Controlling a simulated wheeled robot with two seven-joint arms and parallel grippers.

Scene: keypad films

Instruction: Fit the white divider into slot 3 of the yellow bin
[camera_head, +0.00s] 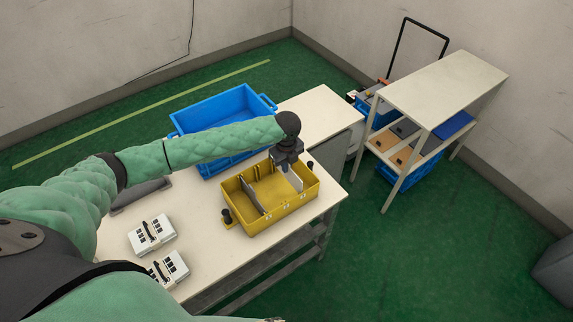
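The yellow bin (285,207) sits on the near part of the pale table, with its open top facing up. The white divider (294,180) stands roughly upright inside the right part of the bin. My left gripper (286,167) reaches down over the bin's back right part and appears shut on the divider's upper edge. The fingers are small and partly hidden by the wrist. A grey divider (251,198) stands in the left part of the bin. The slot marks and the divider's lower edge are too small or hidden to read. My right gripper is out of view.
A blue crate (208,111) stands behind the bin, partly under my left arm. Two white keypad-like boxes (152,233) lie at the table's left. Dark knobs (226,215) stand at the bin's ends. A shelf cart (440,90) stands at the right.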

